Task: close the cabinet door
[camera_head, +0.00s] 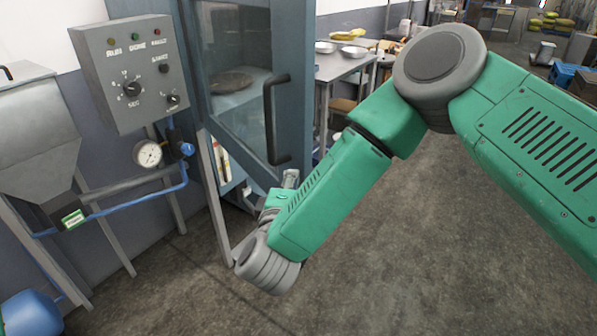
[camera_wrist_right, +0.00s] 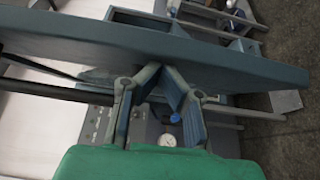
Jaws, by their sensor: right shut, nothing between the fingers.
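The cabinet door (camera_head: 297,95) is a blue-grey framed panel with a glass window and a black bar handle (camera_head: 270,120) near its right side. In the right wrist view the door (camera_wrist_right: 130,45) shows as a long slab slanting across the upper part. My right gripper (camera_wrist_right: 164,70) is shut and empty, its fingertips together at the slab's near side. They look touching or very close. In the head view it is mostly hidden behind my green forearm, below the handle. I cannot tell how wide the door stands from its frame. My left gripper is not in view.
A grey control box (camera_head: 135,75) stands left of the door, with a pressure gauge (camera_head: 148,153) and blue pipe below it. A metal table (camera_head: 335,68) with bowls stands behind the door. The floor (camera_head: 400,260) at front right is clear.

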